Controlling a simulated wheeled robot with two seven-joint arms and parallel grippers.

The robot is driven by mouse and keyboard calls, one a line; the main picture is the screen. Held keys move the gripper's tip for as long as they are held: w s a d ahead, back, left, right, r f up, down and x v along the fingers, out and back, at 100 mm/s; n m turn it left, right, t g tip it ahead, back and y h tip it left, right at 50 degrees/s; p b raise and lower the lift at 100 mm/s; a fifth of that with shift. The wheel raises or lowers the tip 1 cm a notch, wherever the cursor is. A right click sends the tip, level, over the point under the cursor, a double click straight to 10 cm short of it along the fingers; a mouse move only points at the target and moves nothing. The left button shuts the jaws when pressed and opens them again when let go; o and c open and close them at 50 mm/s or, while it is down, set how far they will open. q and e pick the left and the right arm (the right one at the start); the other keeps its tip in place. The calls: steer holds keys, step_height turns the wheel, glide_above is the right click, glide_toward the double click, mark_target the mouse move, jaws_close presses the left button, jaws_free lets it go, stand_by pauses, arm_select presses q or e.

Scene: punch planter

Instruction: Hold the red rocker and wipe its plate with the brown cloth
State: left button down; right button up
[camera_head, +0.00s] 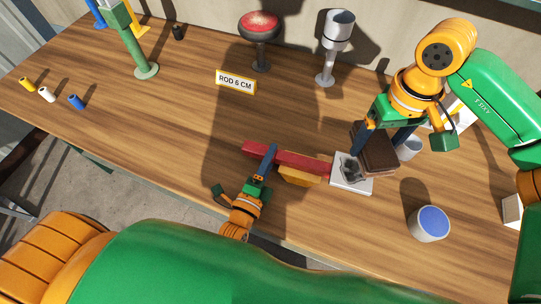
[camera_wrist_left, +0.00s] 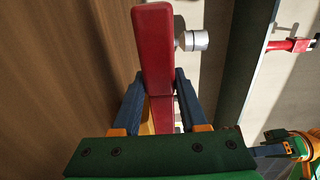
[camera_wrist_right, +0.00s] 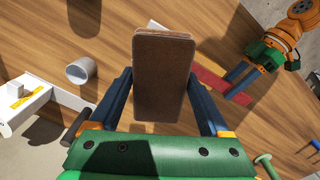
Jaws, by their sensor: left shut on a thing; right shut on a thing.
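The red rocker (camera_head: 300,159) is a long red bar over an orange-yellow block (camera_head: 300,174) near the table's front edge. A pale square plate (camera_head: 343,184) with a dark smudge lies at the bar's right end. My left gripper (camera_head: 268,160) is shut across the bar; the left wrist view shows the red bar (camera_wrist_left: 156,60) between its fingers. My right gripper (camera_head: 386,138) is shut on the brown cloth (camera_head: 374,155), a thick brown block beside and partly over the plate. The right wrist view shows the cloth (camera_wrist_right: 163,80) between both fingers. Its underside is hidden, so contact with the plate cannot be told.
A cup with a blue top (camera_head: 431,222) stands right of the plate. A grey cup (camera_head: 409,148) stands behind the cloth. A red-topped stand (camera_head: 260,30), a grey stand (camera_head: 338,35) and a "ROD 6 CM" sign (camera_head: 236,82) stand at the back. The table's middle left is clear.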

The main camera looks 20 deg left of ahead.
stand_by(0.8)
arm_select(q)
steer(key=shift+c, duration=2.1)
jaws_free()
jaws_close()
